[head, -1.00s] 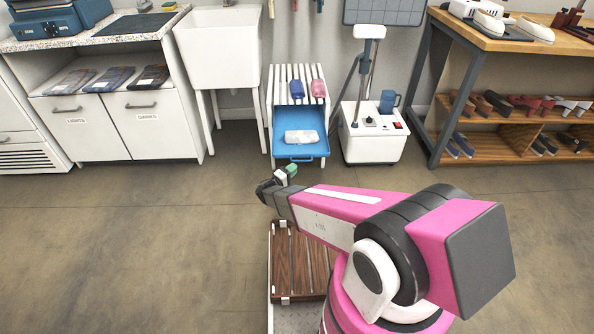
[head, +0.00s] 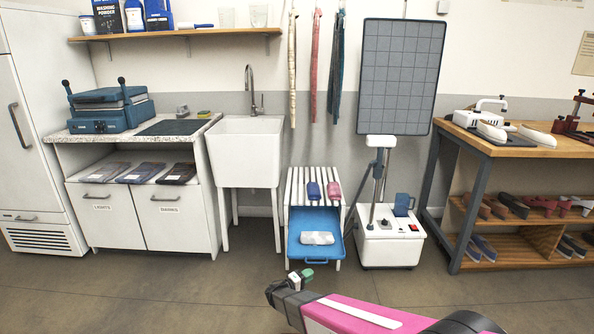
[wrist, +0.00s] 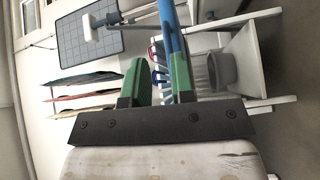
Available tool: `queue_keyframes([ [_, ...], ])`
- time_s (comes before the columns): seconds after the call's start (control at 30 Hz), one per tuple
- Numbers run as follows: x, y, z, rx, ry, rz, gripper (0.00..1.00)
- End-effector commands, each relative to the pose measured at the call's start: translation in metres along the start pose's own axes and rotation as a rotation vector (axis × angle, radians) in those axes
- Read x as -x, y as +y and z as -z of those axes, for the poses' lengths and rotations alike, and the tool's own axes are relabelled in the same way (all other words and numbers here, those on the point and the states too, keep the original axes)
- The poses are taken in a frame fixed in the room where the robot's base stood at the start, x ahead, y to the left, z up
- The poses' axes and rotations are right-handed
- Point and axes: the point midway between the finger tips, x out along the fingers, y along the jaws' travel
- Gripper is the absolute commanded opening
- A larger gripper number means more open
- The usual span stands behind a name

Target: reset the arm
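My gripper (head: 301,278) is at the end of my pink, white and dark grey arm, low in the middle of the head view. The arm reaches forward from the lower right over the floor. The arm's base is below the head view.
Ahead stand a white sink (head: 245,153), a slatted rack with a blue tray (head: 335,250), a white steamer unit (head: 388,247) with a grid panel (head: 400,75), and a wooden workbench (head: 505,149) with shoes below. Cabinets (head: 130,218) are left. The floor (head: 150,295) in front is clear.

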Motion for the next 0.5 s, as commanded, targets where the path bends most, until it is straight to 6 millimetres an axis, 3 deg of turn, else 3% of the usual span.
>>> queue_keyframes([
  [0.03, -0.011, 0.016, -0.016, 0.004, -0.057, 0.041, 0.23],
  [0.23, -0.046, 0.057, -0.077, 0.018, -0.307, 0.288, 0.23],
  [0.5, -0.056, 0.110, -0.153, -0.044, -0.565, 0.728, 0.23],
])
